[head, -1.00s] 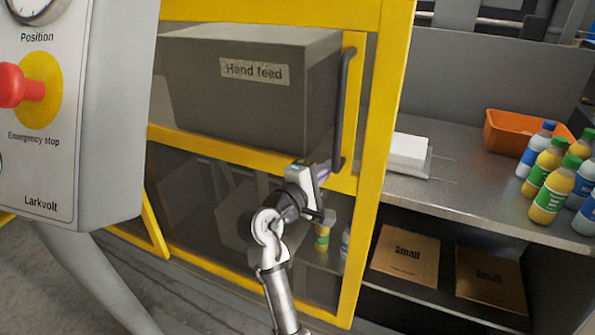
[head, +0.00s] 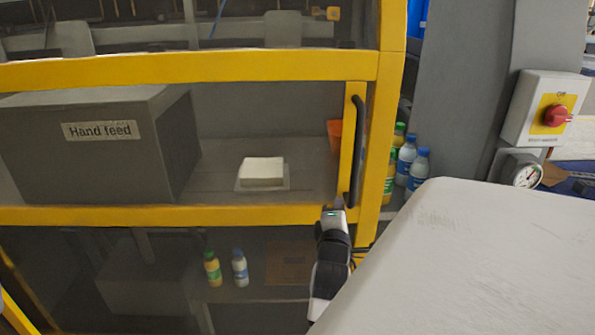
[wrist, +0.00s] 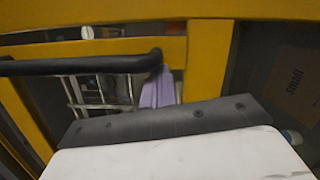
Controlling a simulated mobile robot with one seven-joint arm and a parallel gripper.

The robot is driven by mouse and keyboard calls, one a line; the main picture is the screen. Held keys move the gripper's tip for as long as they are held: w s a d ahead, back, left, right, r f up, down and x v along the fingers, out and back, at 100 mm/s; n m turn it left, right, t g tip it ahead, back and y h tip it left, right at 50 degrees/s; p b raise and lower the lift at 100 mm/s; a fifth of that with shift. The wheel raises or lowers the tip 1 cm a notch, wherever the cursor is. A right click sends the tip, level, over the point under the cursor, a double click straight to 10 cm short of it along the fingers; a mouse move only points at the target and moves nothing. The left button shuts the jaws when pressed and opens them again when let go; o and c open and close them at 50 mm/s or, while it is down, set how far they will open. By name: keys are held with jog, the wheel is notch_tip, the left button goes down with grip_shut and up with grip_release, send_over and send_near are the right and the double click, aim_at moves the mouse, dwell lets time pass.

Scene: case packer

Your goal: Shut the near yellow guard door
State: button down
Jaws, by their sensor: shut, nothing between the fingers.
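The near guard door has a yellow frame (head: 200,68) with see-through panels and fills the left and middle of the head view. Its black upright bar handle (head: 357,150) is near its right side; the handle also crosses the wrist view (wrist: 80,66). My gripper (head: 338,203) is at the lower end of the handle, in front of the yellow frame. In the wrist view its lavender fingers (wrist: 158,92) are together by the handle's end, with nothing between them. I cannot tell whether they touch the handle or frame, or whether the door is fully closed.
Behind the panels are a grey "Hand feed" box (head: 100,145), a white stack (head: 262,172) and two bottles (head: 226,268) below. More bottles (head: 411,165) stand right of the yellow post. A pale grey rounded housing (head: 470,260) fills the lower right, close to my arm.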

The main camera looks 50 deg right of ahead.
jog(key=s+d+b, duration=0.9)
jog(key=s+d, duration=0.4)
jog(key=s, duration=0.4)
jog(key=shift+s+d, duration=0.1)
jog(key=shift+s, duration=0.05)
